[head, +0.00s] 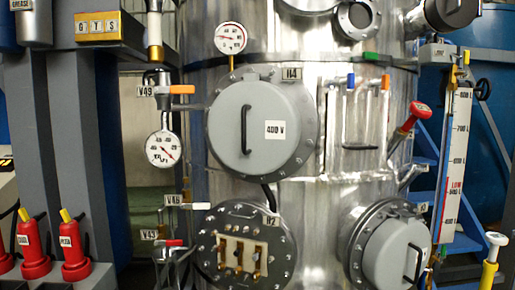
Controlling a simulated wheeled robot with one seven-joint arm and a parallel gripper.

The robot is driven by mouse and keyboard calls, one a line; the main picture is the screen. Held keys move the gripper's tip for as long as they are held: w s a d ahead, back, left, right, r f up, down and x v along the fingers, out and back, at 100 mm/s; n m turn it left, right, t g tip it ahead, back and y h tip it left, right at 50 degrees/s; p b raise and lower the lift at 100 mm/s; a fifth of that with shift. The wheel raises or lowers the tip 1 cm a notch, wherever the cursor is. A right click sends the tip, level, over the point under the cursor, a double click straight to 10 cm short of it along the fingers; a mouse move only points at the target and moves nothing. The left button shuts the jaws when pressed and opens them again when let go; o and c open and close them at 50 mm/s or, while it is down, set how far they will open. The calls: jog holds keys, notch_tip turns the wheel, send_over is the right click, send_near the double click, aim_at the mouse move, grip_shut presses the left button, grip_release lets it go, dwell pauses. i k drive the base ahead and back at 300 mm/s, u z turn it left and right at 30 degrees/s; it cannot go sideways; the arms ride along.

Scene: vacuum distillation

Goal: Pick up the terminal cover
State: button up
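A round grey cover (243,131) with a dark vertical handle and a "400 V" label sits on the flange marked H4, on the front of the steel vessel. A second round grey cover (397,253) with a dark handle sits on a bolted flange at the lower right. The frame's bottom edge cuts it off. The flange marked H2 (283,257) at the lower middle has no cover, and its pale terminal block (243,254) with brass-coloured parts is exposed. I cannot tell which grey cover the task names. My gripper is not in view.
Gauges (230,38) and (164,149) and small valves flank the vessel (345,190) on the left. A red-handled lever (413,116) and a level scale (455,160) stand at the right. Red bottles (74,258) stand at the lower left.

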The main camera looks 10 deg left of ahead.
aim_at(254, 127)
jog(key=k, duration=0.5)
jog(key=u, duration=1.4)
jog(key=i, duration=0.85)
jog(key=z, duration=2)
